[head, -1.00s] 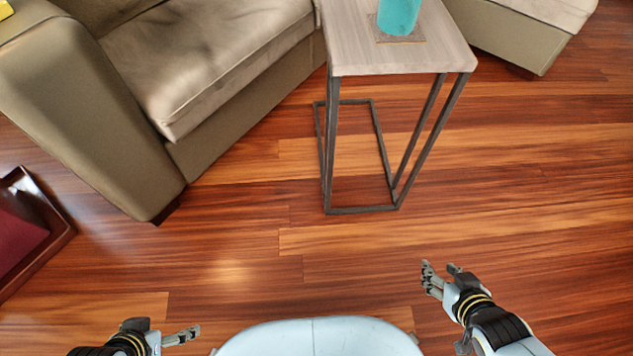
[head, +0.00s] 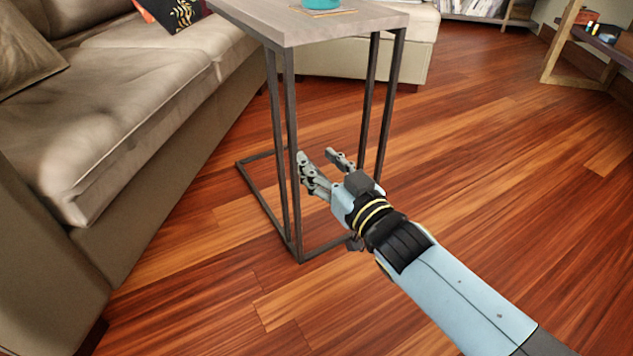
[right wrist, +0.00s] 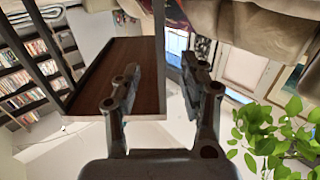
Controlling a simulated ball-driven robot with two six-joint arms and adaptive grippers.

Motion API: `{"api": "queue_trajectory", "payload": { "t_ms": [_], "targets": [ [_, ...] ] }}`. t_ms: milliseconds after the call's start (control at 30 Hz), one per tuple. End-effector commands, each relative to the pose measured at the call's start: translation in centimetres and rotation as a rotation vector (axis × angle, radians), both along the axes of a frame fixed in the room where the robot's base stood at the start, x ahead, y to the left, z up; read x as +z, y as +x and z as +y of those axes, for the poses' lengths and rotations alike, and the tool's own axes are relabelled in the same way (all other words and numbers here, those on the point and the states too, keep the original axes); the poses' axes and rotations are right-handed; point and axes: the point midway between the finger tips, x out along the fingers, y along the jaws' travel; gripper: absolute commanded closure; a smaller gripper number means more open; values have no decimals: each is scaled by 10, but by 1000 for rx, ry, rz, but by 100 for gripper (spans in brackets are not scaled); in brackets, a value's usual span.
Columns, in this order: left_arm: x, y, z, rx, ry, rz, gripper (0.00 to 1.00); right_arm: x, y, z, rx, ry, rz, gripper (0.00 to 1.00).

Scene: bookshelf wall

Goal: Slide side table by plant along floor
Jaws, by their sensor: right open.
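The side table (head: 330,28) has a pale wood top and a dark metal frame. It stands upright on the wood floor in the head view. My right gripper (head: 318,160) is open, fingers toward the frame, just right of its near-left legs. In the right wrist view the gripper (right wrist: 160,78) is open and a dark table leg (right wrist: 158,40) shows between its fingers. I cannot tell if they touch. The table's dark underside (right wrist: 125,70) shows beyond. A green plant (right wrist: 275,135) is at the lower right there. My left gripper is out of view.
A teal object (head: 321,3) stands on the tabletop. A beige sofa (head: 130,100) is on the left and another seat section (head: 410,60) is behind the table. The floor (head: 480,160) to the right is clear. Shelves (right wrist: 20,80) show in the wrist view.

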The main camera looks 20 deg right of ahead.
Motion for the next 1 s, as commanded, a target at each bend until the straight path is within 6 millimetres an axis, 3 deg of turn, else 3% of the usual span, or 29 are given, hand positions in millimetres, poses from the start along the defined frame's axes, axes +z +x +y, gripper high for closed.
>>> {"api": "queue_trajectory", "payload": {
  "t_ms": [467,1000],
  "targets": [
    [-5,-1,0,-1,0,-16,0,0,8,1,0,-1,-1,58],
    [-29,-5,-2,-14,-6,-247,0,-3,94,12,0,0,2,58]
  ]
}}
